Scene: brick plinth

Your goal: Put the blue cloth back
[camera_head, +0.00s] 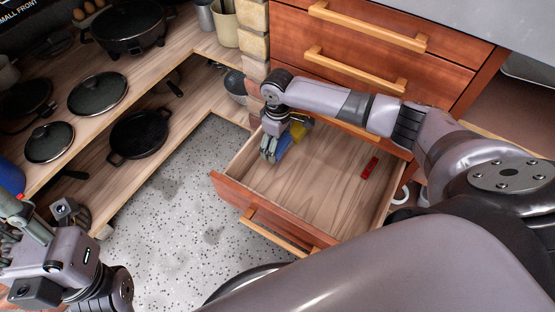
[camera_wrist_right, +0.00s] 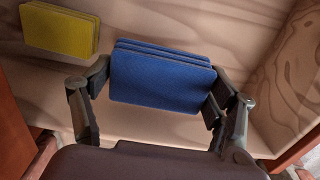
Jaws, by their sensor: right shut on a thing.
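The blue cloth (camera_wrist_right: 162,82) is a folded, layered block between the fingers of my right gripper (camera_wrist_right: 158,108) in the right wrist view. My right gripper (camera_head: 271,150) is shut on it, inside the open drawer (camera_head: 335,190) near its left end. In the head view, the blue cloth (camera_head: 284,146) shows only partly behind the fingers. I cannot tell whether it touches the drawer bottom. My left gripper (camera_head: 14,222) is at the lower left edge, partly cut off, and its opening is unclear.
A yellow cloth (camera_wrist_right: 60,29) lies in the drawer beside the blue one. A red object (camera_head: 369,168) lies further right in the drawer, with bare wood between. Shelves with pans (camera_head: 139,134) stand at left. Closed drawers (camera_head: 375,55) are behind.

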